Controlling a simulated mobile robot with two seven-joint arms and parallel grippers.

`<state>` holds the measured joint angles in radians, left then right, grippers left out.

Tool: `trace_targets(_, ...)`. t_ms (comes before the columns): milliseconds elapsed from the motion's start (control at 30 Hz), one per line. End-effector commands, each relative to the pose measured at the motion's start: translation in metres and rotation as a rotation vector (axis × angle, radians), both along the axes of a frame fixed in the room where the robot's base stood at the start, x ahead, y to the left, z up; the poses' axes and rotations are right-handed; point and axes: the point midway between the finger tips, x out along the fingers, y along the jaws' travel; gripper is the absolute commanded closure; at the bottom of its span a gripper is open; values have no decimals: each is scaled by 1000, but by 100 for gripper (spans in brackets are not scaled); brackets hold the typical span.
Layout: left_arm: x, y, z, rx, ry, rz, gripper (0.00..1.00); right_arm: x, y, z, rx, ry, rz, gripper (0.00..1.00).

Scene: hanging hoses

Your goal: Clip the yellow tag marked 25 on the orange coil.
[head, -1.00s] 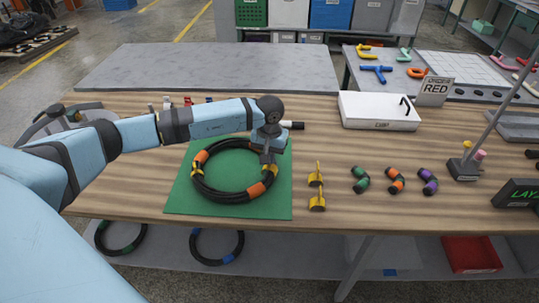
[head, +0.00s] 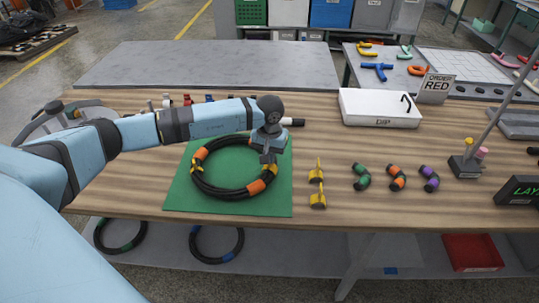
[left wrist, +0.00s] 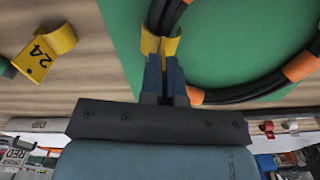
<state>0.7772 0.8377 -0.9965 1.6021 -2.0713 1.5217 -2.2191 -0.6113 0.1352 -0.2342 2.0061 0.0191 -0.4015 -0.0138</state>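The coil (head: 212,190) is a black hose ring with orange bands, lying flat on a green mat (head: 180,203). It also shows in the left wrist view (left wrist: 245,92). My left gripper (left wrist: 162,62) is at the coil's right side, fingers close together on a yellow tag (left wrist: 160,43) that sits at the hose. The number on this tag is hidden. A yellow tag marked 24 (left wrist: 45,52) lies on the table. In the head view, two yellow tags (head: 316,174) (head: 318,201) stand right of the mat. My right gripper is not in view.
Green, orange and purple banded hose pieces (head: 397,178) lie further right. A small stand with a rod (head: 466,166) is at the right. Other coils (head: 216,245) are on the lower shelf.

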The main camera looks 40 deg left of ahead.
Motion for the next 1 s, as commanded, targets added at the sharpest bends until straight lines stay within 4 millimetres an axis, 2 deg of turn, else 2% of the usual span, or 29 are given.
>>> trace_targets(800,0,0,-9,0,0,0,100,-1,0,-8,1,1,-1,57)
trace_targets(933,0,0,-9,0,0,0,72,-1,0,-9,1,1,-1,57)
trace_targets(967,0,0,-9,0,0,0,67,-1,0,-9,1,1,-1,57)
trace_targets(1000,0,0,-9,0,0,0,67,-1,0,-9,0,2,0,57)
